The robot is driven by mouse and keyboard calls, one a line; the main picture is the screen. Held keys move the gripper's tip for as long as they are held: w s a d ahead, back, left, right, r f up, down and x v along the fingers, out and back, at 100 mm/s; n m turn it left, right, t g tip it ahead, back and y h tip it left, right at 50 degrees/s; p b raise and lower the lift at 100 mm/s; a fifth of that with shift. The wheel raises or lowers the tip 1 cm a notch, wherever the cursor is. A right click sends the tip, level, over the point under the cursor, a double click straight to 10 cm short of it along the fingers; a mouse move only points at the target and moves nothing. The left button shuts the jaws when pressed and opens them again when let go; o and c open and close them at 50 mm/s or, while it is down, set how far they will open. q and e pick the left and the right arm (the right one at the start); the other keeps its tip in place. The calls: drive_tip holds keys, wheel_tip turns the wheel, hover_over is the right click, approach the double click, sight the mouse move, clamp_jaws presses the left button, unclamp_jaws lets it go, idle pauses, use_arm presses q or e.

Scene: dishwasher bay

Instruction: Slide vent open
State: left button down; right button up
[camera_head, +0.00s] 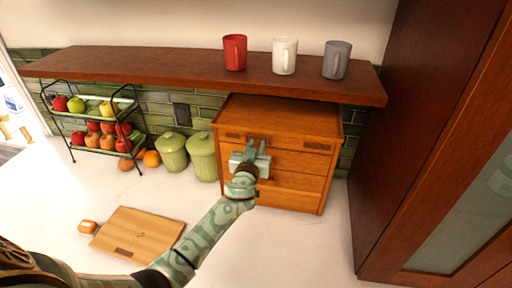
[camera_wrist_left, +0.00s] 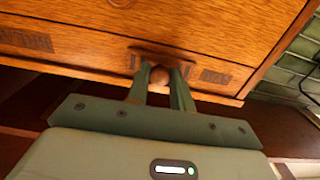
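A wooden box (camera_head: 272,112) stands on the counter under the shelf. Its upper front has dark slatted vents (camera_head: 317,147), also in the left wrist view (camera_wrist_left: 215,77), on both sides of a small middle track with a round wooden knob (camera_wrist_left: 160,75). My left gripper (camera_head: 256,146) is at this front. In the left wrist view its fingers stand on both sides of the knob and appear to press on it. The slats look dark; whether the vent is open is unclear. My right gripper is not in view.
Lidded green jars (camera_head: 172,153) stand left of the box, beside a fruit rack (camera_head: 97,124). Red, white and grey mugs (camera_head: 285,56) stand on the shelf (camera_head: 150,63) above. A cutting board (camera_head: 137,234) lies on the counter. A tall cabinet (camera_head: 405,130) bounds the right.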

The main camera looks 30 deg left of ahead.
use_arm(q)
drive_tip(key=d+b, duration=0.1)
drive_tip(key=d, duration=0.1)
drive_tip(key=w+d+b, duration=0.1)
drive_tip(key=d+b, duration=0.1)
drive_tip(key=d, duration=0.1)
drive_tip(key=w+d+b, duration=0.1)
drive_tip(key=d+b, duration=0.1)
drive_tip(key=d, duration=0.1)
drive_tip(key=shift+d+f, duration=0.1)
drive_tip(key=shift+f, duration=0.1)
drive_tip(key=shift+w+d+r+b, duration=0.1)
drive_tip(key=shift+d+b, duration=0.15)
drive_tip(key=shift+b, duration=0.05)
drive_tip(key=shift+a+r, duration=0.1)
drive_tip(key=c, duration=1.2)
unclamp_jaws()
